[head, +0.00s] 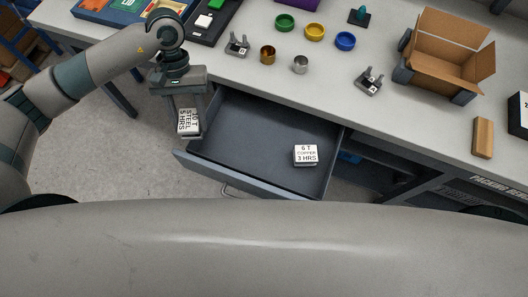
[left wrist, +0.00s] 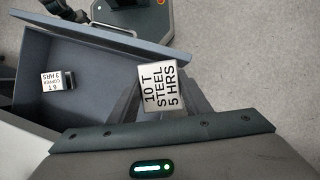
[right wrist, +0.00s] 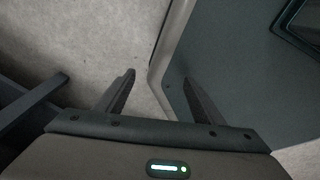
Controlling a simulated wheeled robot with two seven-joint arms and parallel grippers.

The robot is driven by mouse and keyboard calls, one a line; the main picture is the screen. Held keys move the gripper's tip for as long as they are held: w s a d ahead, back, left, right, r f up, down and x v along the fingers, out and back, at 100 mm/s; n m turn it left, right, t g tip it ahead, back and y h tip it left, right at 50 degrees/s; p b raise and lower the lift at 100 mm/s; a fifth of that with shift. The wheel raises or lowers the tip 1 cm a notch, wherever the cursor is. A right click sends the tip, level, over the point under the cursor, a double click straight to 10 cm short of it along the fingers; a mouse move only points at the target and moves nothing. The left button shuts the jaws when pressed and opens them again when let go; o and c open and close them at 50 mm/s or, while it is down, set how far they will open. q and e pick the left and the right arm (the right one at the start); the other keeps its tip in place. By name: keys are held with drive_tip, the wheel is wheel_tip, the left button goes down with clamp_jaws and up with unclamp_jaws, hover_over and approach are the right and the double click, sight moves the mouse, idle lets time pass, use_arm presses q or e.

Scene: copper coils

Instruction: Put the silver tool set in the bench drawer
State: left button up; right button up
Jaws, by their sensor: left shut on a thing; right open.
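The bench drawer (head: 228,185) is pulled open below the bench top. My left gripper (head: 187,112) is shut on a silver block (head: 188,123) marked "10 T STEEL 5 HRS". It holds the block near the drawer's left side wall; in the left wrist view the block (left wrist: 158,86) sits between the fingers, beside the drawer wall. A second silver block (head: 305,155) marked "6 T COPPER 3 HRS" lies on the drawer floor toward the right. My right gripper (right wrist: 158,95) is open and empty, seen only in the right wrist view, above the floor.
An open cardboard box (head: 447,52) stands at the right. The drawer's middle and left floor are clear.

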use_arm(q)
drive_tip(key=d+f+n+t+h+b, duration=0.2)
drive_tip(key=n+b, duration=0.3)
drive_tip(key=n, duration=0.6)
drive_tip(key=w+d+f+n+t+h+b, duration=0.1)
drive_tip(key=d+n+t+b, duration=0.3)
drive_tip(key=n, duration=0.7)
drive_tip(key=shift+d+f+t+h+b, duration=0.3)
drive_tip(key=shift+d+f+h+b, duration=0.15)
drive_tip(key=shift+d+f, duration=0.2)
use_arm(e)
drive_tip(key=w+a+t, duration=0.2)
drive_tip(key=w+a, duration=0.1)
drive_tip(key=w, duration=0.7)
drive_tip(key=w+a+r+t+y, duration=0.1)
drive_tip(key=w+a+t, duration=0.2)
drive_tip(key=w, duration=0.8)
drive_tip(key=shift+a+r+y, duration=0.2)
drive_tip(key=shift+a+y, duration=0.1)
drive_tip(key=shift+a, duration=0.45)
use_arm(q)
drive_tip(key=shift+f, duration=0.15)
wheel_tip(320, 180, down, 6)
drive_tip(key=shift+p, duration=0.35)
use_arm(e)
drive_tip(key=shift+w+a+r+t, duration=0.2)
drive_tip(key=shift+a+r+t, duration=0.05)
drive_tip(key=shift+r+t, duration=0.05)
